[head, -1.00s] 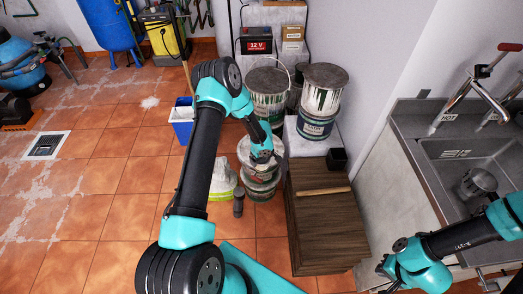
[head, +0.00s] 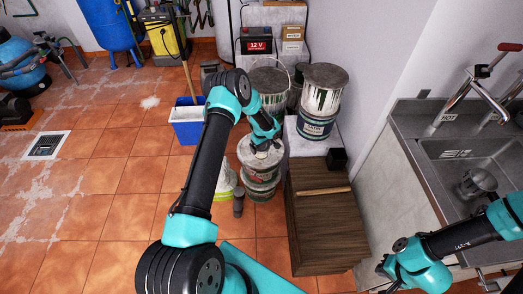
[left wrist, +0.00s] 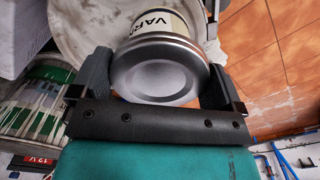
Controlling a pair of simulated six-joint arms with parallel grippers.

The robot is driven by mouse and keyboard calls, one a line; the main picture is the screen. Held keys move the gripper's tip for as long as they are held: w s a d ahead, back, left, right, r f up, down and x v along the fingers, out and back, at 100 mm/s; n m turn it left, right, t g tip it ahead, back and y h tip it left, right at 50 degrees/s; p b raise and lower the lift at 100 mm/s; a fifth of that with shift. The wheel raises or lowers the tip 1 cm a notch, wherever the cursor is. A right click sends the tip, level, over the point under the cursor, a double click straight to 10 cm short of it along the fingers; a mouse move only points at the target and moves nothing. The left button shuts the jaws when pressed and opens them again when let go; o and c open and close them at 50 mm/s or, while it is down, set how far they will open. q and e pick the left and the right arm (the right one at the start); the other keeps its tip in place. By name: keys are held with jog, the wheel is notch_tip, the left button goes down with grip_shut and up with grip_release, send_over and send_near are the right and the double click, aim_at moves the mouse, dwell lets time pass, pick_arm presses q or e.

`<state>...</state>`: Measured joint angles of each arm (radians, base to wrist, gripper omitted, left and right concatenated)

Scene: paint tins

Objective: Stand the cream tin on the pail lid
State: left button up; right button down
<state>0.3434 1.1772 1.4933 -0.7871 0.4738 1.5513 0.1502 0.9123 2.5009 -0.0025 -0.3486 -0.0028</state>
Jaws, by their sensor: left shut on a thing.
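A tin (left wrist: 157,68) with a bare metal end and a cream label reading "VAR…" is between the fingers of my left gripper (left wrist: 158,88), which is shut on it. In the head view my left gripper (head: 264,143) is over a stack of pails (head: 260,178) and mostly hides the tin. A round, whitish, stained pail lid (left wrist: 85,25) shows behind the tin in the left wrist view; it also tops the stack in the head view (head: 246,153). I cannot tell whether tin and lid touch. My right gripper (head: 383,267) hangs low at the right, its finger gap unclear.
A pail with a wire handle (head: 270,80) and a tin with a paint-streaked pail on top (head: 324,88) stand behind. A wooden cabinet (head: 325,225) is right of the stack, a blue bucket (head: 187,131) to its left. A sink (head: 475,160) is at far right.

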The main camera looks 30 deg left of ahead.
pick_arm(q)
jog(key=shift+w, duration=0.1)
jog(key=shift+w+a, duration=0.15)
jog(key=shift+f, duration=1.75)
jog(key=shift+f, duration=0.1)
jog(key=o, duration=0.9)
notch_tip(320, 180, up, 12)
jog(key=shift+r, duration=0.1)
